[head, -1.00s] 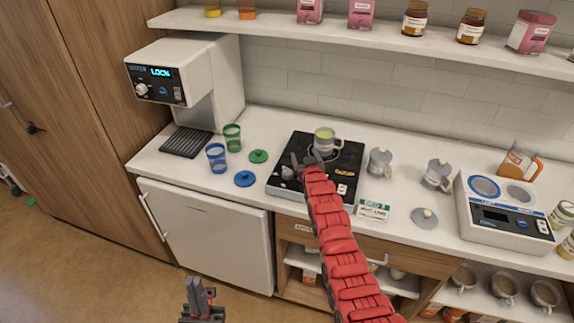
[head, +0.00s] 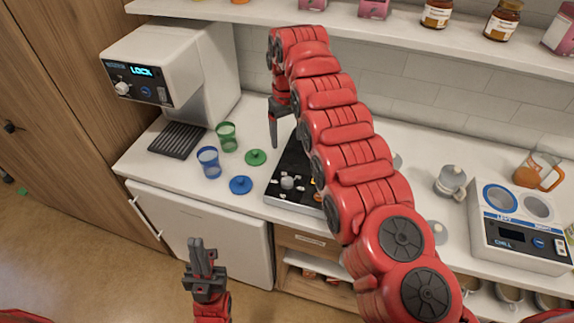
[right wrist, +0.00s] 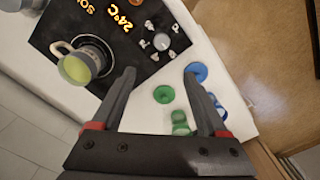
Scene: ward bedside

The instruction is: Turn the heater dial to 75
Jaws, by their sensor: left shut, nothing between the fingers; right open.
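The heater (head: 283,200) is a black-topped hot plate on the counter, partly hidden by my right arm in the head view. Its small grey dial (head: 288,182) is at the front left of the panel, ringed by pale marks. The right wrist view shows the dial (right wrist: 162,41) and an orange display reading 24°C (right wrist: 126,16). A mug with yellow-green contents (right wrist: 85,66) stands on the plate. My right gripper (right wrist: 160,70) is open and empty, raised above the counter, apart from the dial. My left gripper (head: 197,245) is shut and empty, low in front of the cabinet.
Blue (head: 208,162) and green cups (head: 227,137) stand left of the heater, with a blue lid (head: 241,185) and a green lid (head: 255,157). A dispenser reading LOCK (head: 150,70) stands at the back left. Another appliance (head: 520,235) is at the right. A shelf (head: 400,38) runs above.

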